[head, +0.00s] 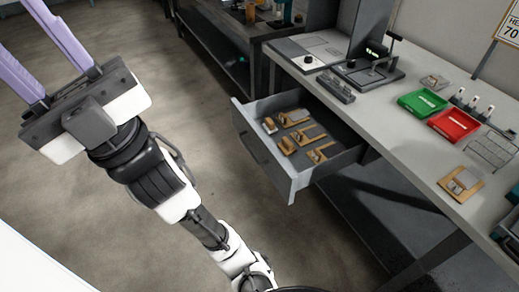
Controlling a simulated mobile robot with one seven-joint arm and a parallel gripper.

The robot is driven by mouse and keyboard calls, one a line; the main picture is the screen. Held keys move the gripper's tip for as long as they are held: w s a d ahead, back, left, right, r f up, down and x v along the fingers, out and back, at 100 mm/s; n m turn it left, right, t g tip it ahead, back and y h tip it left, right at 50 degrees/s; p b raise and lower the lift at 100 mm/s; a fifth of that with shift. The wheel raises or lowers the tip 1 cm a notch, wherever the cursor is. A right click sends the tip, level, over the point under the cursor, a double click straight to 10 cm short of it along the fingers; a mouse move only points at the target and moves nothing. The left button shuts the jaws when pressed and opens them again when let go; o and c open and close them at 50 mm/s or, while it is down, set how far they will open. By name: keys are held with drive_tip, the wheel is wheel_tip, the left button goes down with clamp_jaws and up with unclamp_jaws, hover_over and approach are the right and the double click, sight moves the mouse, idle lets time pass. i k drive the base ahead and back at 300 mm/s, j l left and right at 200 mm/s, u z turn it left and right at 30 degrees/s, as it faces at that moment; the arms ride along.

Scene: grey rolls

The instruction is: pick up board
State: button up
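Several small tan boards with grey parts lie in an open grey drawer (262,168) under the workbench. Among them are one board (296,117) at the back, one board (308,134) in the middle and one board (322,152) nearer the drawer's right side. Another tan and grey board (461,184) lies on the bench top near its front edge. Which board the task means, I cannot tell. My gripper (22,30) is at the upper left, well away from the drawer and bench. Its two lilac fingers are apart with nothing seen between them; their tips run out of view.
The bench top (412,125) holds a green tray (423,102), a red tray (453,124), a wire rack (491,150) and a dark stand (367,72). A second dark bench (235,35) stands behind. The floor left of the drawer is clear.

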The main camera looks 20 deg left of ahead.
sight(319, 155)
drive_tip(key=j+z, duration=0.1)
drive_tip(key=j, duration=0.45)
drive_tip(key=k+j+z, duration=0.1)
drive_tip(key=j, duration=0.4)
drive_tip(key=k+j+z, duration=0.1)
drive_tip(key=j, duration=0.45)
drive_tip(key=k, duration=0.05)
